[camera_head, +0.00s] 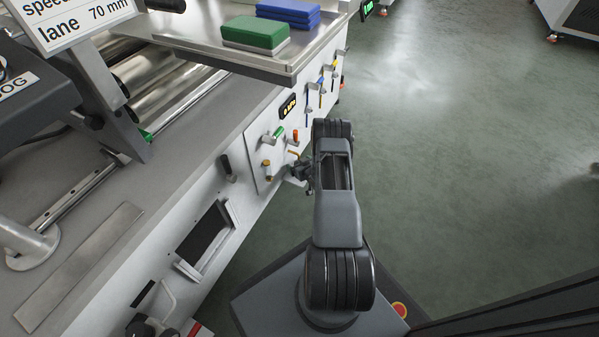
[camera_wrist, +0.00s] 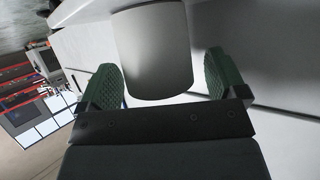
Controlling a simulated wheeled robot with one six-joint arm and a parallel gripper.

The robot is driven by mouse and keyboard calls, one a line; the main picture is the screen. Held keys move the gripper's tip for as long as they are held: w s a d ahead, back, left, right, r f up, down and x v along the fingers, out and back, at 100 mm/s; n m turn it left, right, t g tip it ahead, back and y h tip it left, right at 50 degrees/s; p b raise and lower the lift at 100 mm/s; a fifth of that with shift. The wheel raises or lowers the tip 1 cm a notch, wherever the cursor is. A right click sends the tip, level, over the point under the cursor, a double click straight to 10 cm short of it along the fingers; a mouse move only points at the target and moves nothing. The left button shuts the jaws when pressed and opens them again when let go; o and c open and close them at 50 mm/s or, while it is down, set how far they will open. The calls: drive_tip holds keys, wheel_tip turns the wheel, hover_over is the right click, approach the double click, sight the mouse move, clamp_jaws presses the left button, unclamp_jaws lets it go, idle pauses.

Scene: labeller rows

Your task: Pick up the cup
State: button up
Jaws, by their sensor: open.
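In the wrist view a smooth pale grey, rounded shape (camera_wrist: 152,45), which looks like the cup, lies between the two green finger pads of my gripper (camera_wrist: 160,76). Gaps show on both sides of it, so the pads stand apart from it. In the head view my gripper (camera_head: 302,171) is small and partly hidden by my arm, close to the front panel of the machine. I cannot make out the cup clearly there.
The machine's white front (camera_head: 262,165) carries several coloured knobs and levers close to my gripper. Above them a metal tray (camera_head: 205,40) juts out, with a green block (camera_head: 255,34) and blue blocks (camera_head: 288,12) on it. The floor (camera_head: 450,150) to the right is clear.

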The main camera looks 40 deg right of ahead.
drive_tip(key=shift+w, duration=0.1)
drive_tip(key=c, duration=1)
drive_tip(key=shift+c, duration=0.2)
drive_tip(key=shift+r, duration=0.15)
